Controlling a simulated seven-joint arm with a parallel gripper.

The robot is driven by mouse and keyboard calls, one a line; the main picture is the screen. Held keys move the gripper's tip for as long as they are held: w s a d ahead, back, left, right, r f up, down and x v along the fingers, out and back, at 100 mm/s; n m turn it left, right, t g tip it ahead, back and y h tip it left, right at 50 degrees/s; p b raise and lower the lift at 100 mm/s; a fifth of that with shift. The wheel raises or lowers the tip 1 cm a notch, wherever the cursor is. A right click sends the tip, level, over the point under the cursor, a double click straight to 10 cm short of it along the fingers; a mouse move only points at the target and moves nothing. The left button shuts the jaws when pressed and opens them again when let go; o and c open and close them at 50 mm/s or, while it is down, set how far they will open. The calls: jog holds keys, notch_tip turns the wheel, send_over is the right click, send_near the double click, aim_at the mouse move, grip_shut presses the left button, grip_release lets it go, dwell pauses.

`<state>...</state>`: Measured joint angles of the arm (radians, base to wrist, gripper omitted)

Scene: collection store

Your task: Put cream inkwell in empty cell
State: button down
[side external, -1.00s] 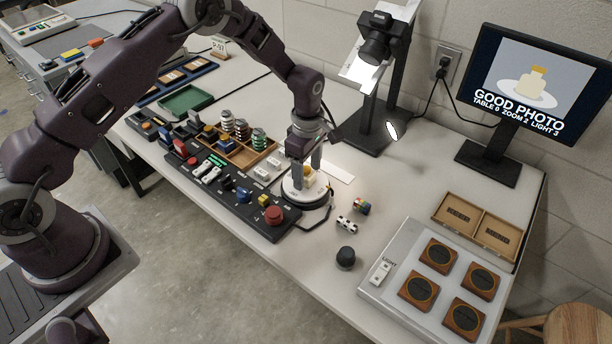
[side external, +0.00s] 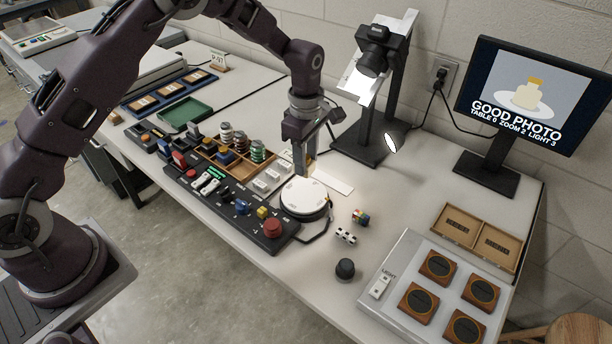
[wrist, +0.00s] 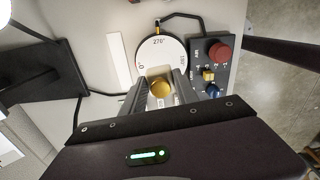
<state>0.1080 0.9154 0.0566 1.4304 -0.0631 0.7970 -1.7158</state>
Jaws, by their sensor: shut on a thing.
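The cream inkwell is mostly hidden between the fingers of my gripper (wrist: 160,96). Its gold cap (wrist: 160,88) shows in the wrist view, and a small yellowish part of it shows in the side view (side external: 311,161). My gripper (side external: 304,170) is shut on it, just above the back left of the round white turntable (side external: 304,197). A wooden compartment tray (side external: 238,170) stands left of the turntable with several striped and blue objects in it. I cannot tell clearly which cell is empty.
A black control panel with a red button (side external: 272,228) lies in front of the turntable. A camera stand (side external: 374,140) and lamp (side external: 396,141) are behind. A toy car (side external: 346,235) and colored cube (side external: 360,217) lie to the right. The monitor (side external: 525,95) reads "GOOD PHOTO".

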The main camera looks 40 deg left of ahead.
jog(key=shift+w+a+r, duration=0.1)
jog(key=shift+a+r, duration=0.65)
jog(key=shift+r, duration=0.25)
jog(key=s+a+f+m, duration=0.1)
jog(key=a, duration=0.8)
jog(key=s+a+f, duration=0.1)
jog(key=s+a, duration=0.1)
jog(key=a, duration=0.8)
jog(key=f, duration=1)
jog(key=shift+w+a+f, duration=0.1)
jog(key=shift+a+f, duration=0.1)
jog(key=shift+f, duration=0.2)
jog(key=c, duration=1.2)
grip_release()
